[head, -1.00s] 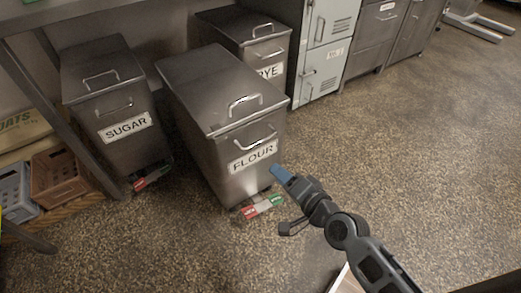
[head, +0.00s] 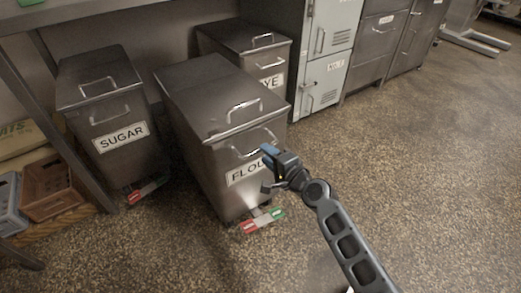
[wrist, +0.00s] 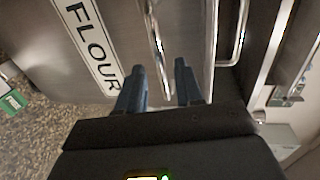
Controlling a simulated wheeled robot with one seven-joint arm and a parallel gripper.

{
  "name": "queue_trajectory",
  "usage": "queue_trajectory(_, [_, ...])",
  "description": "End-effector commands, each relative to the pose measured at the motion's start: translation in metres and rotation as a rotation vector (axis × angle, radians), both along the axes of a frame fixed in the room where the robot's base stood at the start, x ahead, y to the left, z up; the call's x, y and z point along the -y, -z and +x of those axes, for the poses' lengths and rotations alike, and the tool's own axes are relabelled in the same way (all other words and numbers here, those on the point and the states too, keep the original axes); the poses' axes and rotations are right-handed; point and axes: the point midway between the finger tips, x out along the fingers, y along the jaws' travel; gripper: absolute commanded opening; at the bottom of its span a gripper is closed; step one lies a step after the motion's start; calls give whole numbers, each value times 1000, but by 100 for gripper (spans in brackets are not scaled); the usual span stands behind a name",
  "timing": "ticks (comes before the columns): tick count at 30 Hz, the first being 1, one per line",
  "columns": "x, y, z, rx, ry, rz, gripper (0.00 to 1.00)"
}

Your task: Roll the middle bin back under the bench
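The middle bin (head: 215,95), a grey metal bin labelled FLOUR, stands farther out than the SUGAR bin (head: 110,115) and the RYE bin (head: 250,45). It has a lid handle (head: 244,106) and a lower front handle (head: 254,149). A pedal with red and green ends (head: 263,220) shows at its foot. My gripper (head: 269,153) is at the front handle, partly covering the label. In the wrist view my gripper (wrist: 159,65) is open, its two blue fingers apart on either side of the handle bar (wrist: 155,40). Whether they touch it I cannot tell.
The bench's leg (head: 55,105) stands left of the SUGAR bin. Crates (head: 50,190) sit at the far left. Pale lockers (head: 325,65) and metal cabinets (head: 380,40) line the back right. The speckled floor (head: 420,160) on the right is clear.

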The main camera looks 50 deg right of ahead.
Motion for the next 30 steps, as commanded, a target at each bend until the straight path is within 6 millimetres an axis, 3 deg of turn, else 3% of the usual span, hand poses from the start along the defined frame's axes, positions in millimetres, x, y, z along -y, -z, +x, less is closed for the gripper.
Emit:
queue_trajectory(12, [11, 8, 35, 0, 2, 0, 36])
queue_trajectory(25, [12, 9, 41, 1, 2, -2, 36])
queue_trajectory(30, [12, 9, 40, 0, 2, -1, 20])
